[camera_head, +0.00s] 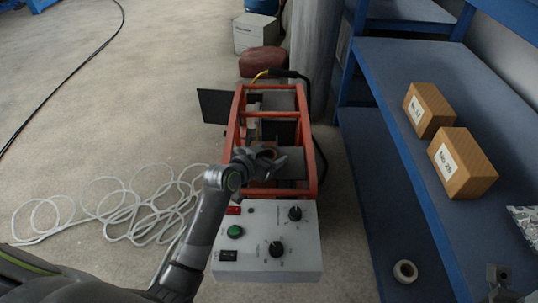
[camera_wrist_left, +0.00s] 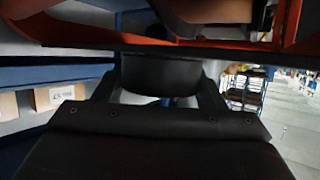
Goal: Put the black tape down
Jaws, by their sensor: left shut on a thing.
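My left gripper (camera_head: 268,160) is over the orange-framed machine (camera_head: 238,120), near the middle of the head view. It is shut on the black tape (camera_wrist_left: 160,75), a dark roll between the two fingers in the left wrist view. In the head view the roll is mostly hidden by the gripper; a brownish ring, perhaps its core, shows at the fingers. The tape appears to be above the machine's grey plate; I cannot tell whether it touches it.
A grey control box (camera_head: 265,258) with knobs and a green button is at the machine's front. Clear hose (camera_head: 130,215) lies coiled at left. Cardboard boxes (camera_head: 462,162) stand on the blue shelf (camera_head: 390,70) at right.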

